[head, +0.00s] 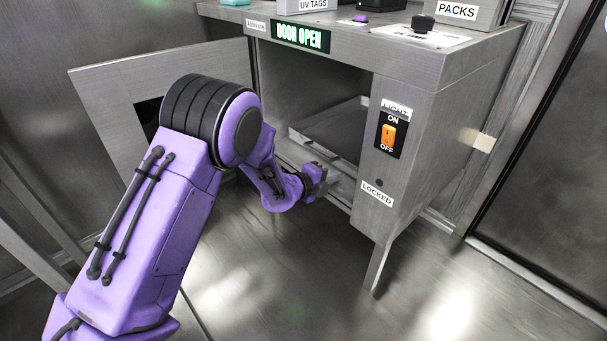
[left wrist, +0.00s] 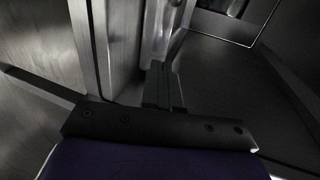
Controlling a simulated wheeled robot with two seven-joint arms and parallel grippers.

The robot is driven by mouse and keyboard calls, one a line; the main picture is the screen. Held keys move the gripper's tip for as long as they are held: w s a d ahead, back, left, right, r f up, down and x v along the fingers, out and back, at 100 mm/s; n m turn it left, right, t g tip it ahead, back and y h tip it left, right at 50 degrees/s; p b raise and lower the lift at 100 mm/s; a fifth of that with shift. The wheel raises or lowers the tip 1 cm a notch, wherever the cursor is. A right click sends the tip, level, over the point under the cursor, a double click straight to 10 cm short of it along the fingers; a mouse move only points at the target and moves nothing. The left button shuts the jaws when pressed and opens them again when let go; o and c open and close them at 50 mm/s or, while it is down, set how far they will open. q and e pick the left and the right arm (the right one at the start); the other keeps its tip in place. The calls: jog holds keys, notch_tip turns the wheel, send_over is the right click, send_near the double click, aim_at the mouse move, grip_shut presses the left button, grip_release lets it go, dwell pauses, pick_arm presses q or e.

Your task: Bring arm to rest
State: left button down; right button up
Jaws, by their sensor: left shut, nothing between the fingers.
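My left arm, purple with black joints, reaches in from the left in the head view. Its gripper (head: 318,182) is at the open front of the metal cabinet (head: 415,185), low near the edge of the opening. In the left wrist view the fingers (left wrist: 163,84) are together with nothing between them. Whether the gripper touches the cabinet I cannot tell. My right gripper is in neither view.
The cabinet door (head: 100,95) stands open on the left, behind my arm. A tray (head: 345,132) sits inside the cabinet. A lit sign (head: 302,37) reads DOOR OPEN. An orange switch (head: 388,134) is on the front panel. Floor in front is clear.

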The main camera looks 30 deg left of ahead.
pick_arm(q)
jog(key=p+v, duration=0.1)
jog(key=v, duration=0.5)
jog(key=shift+s+a, duration=0.2)
jog(key=shift+a, duration=0.2)
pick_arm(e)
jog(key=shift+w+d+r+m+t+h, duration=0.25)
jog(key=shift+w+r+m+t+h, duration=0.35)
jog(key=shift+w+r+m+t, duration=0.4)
